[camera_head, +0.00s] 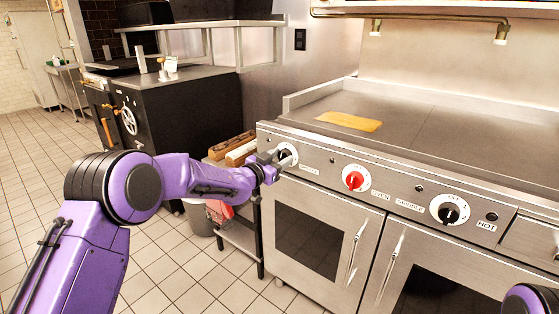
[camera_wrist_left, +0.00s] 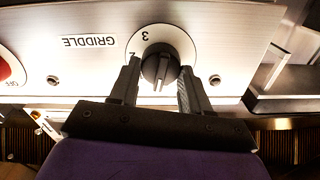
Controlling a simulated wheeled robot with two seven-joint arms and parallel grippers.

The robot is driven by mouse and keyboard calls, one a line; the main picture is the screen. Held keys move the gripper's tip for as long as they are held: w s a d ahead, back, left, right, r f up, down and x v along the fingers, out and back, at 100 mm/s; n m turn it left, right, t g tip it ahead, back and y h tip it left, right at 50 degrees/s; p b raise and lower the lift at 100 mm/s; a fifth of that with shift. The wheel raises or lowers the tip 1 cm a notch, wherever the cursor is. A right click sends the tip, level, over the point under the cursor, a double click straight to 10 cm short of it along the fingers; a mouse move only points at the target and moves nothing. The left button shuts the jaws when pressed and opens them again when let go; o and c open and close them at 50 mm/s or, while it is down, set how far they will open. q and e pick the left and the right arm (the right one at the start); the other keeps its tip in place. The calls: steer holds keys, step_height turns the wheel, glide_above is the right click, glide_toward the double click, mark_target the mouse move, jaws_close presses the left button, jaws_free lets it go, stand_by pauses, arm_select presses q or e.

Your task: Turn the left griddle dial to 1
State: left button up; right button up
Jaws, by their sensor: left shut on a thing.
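The left griddle dial (camera_head: 287,154) is on the left end of the steel range's front panel. In the left wrist view it is a dark round knob (camera_wrist_left: 160,64) on a white plate, with an inverted GRIDDLE label beside it. An inverted 3 shows on the plate above the knob and a partly covered 2 at its left. My left gripper (camera_head: 278,163) is at the dial. Its two dark fingers (camera_wrist_left: 158,76) stand on either side of the knob, shut on it. The knob's pale pointer line runs roughly vertically between the fingers. My right gripper is out of view.
A red oven dial (camera_head: 354,179) and another black dial (camera_head: 450,212) sit farther right on the panel. A yellow slab (camera_head: 349,121) lies on the griddle top. Oven door handles (camera_head: 357,246) stick out below. A low cart (camera_head: 238,235) stands left of the range.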

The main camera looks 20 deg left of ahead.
arm_select(q)
steer(key=m+b, duration=0.2)
steer(key=m, duration=0.2)
steer(key=shift+d+f, duration=0.1)
steer(key=shift+f, duration=0.05)
steer(key=shift+m+b, duration=0.75)
steer(key=shift+m, duration=1.05)
steer(key=o, duration=1)
steer(key=shift+s, duration=0.15)
steer(key=v, duration=1)
steer(key=shift+s, duration=0.2)
